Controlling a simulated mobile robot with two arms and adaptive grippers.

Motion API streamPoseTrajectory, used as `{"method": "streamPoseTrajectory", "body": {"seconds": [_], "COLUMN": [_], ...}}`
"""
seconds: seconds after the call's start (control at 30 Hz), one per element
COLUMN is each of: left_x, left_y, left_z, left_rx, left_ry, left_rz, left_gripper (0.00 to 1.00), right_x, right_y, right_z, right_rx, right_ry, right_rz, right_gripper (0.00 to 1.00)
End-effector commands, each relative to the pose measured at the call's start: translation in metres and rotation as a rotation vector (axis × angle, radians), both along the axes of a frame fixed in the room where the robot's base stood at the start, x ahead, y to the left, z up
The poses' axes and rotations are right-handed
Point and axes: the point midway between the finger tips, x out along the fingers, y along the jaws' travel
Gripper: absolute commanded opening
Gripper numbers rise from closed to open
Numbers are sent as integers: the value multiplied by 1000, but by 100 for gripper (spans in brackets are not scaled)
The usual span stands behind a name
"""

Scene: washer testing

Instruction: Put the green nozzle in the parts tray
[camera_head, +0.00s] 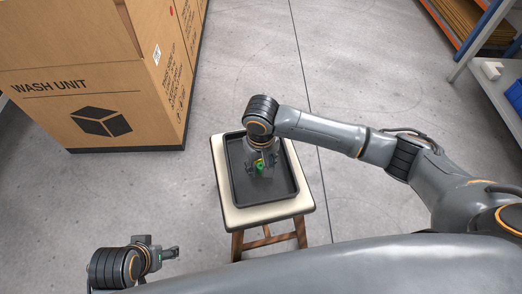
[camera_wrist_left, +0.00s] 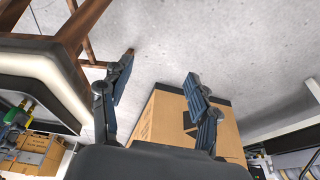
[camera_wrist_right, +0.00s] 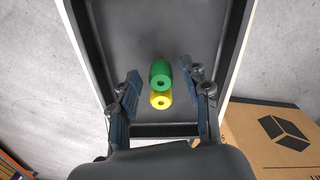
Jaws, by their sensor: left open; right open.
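The green nozzle (camera_wrist_right: 161,72) lies in the black parts tray (camera_wrist_right: 185,25), right beside a yellow nozzle (camera_wrist_right: 161,99); whether the two touch I cannot tell. In the head view the green nozzle (camera_head: 260,168) shows just under my right gripper (camera_head: 261,172), and the tray (camera_head: 275,192) rests on a small stool. My right gripper (camera_wrist_right: 165,100) is open over the tray, with its fingers on either side of the nozzles, not closed on them. My left gripper (camera_wrist_left: 158,85) is open and empty, away from the tray, at the lower left of the head view (camera_head: 172,252).
A large cardboard wash unit box (camera_head: 90,90) stands at the upper left, close to the stool (camera_head: 226,205). Shelving (camera_head: 490,85) with a blue bin stands at the right edge. The grey floor between stool and shelving is clear below my right arm.

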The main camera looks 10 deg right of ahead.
Motion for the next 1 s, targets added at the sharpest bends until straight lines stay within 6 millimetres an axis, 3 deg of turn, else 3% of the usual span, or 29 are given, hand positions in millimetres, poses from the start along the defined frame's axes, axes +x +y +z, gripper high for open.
{"method": "streamPoseTrajectory", "body": {"seconds": [0.6, 0.8, 1.0], "left_x": [-2, -6, -6], "left_y": [-2, -1, -1], "left_z": [-113, -130, -134], "left_rx": [5, 5, 5], "left_ry": [69, 76, 76], "left_rz": [-9, -10, -10], "left_gripper": [61, 61, 61], "right_x": [0, 0, 0], "right_y": [1, 1, 1], "right_z": [98, 111, 114], "right_rx": [3, 1, 2], "right_ry": [-1, -1, 0], "right_rz": [1, 0, 0], "right_gripper": [47, 47, 47]}}
